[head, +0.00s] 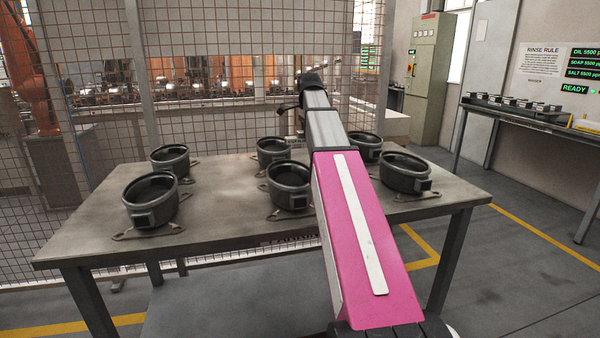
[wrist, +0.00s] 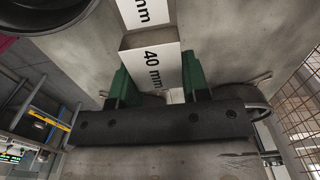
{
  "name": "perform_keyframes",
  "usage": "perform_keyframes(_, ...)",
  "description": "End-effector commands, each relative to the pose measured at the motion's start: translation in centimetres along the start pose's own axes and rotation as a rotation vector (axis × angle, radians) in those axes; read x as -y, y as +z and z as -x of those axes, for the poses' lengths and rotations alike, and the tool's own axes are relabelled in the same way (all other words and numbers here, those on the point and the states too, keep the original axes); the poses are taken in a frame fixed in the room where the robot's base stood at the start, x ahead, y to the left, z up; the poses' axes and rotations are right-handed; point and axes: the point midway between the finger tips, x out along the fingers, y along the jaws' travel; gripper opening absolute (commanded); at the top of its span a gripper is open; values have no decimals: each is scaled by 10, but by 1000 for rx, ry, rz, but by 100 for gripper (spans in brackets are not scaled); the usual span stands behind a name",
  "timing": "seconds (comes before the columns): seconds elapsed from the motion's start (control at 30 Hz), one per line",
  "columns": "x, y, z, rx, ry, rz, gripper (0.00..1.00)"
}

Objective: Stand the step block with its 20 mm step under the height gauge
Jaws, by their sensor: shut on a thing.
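The step block (wrist: 152,68) is in the wrist view, a light stepped block with a white face marked "40 mm". Another white face (wrist: 144,12) beyond it ends in "mm"; its number is cut off by the frame edge. My gripper (wrist: 156,80) has green fingers on both sides of the 40 mm part and is shut on the block. I cannot make out a 20 mm mark. In the head view my own arm hides the gripper and block. I cannot make out the height gauge in either view.
Several black round housings with mounting feet, such as this one (head: 152,199), stand on the grey table (head: 235,215) on both sides of my arm. A wire mesh fence (head: 230,60) stands behind. A side bench (head: 530,120) is at the right, with clear floor before it.

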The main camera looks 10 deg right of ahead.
Motion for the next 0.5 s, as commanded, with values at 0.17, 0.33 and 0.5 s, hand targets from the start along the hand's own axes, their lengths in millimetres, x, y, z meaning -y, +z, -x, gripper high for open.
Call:
perform_keyframes(0.17,-2,0,-38,1,2,0,0)
perform_keyframes(0.33,-1,0,-72,1,1,0,0)
perform_keyframes(0.5,0,0,-96,0,0,0,0)
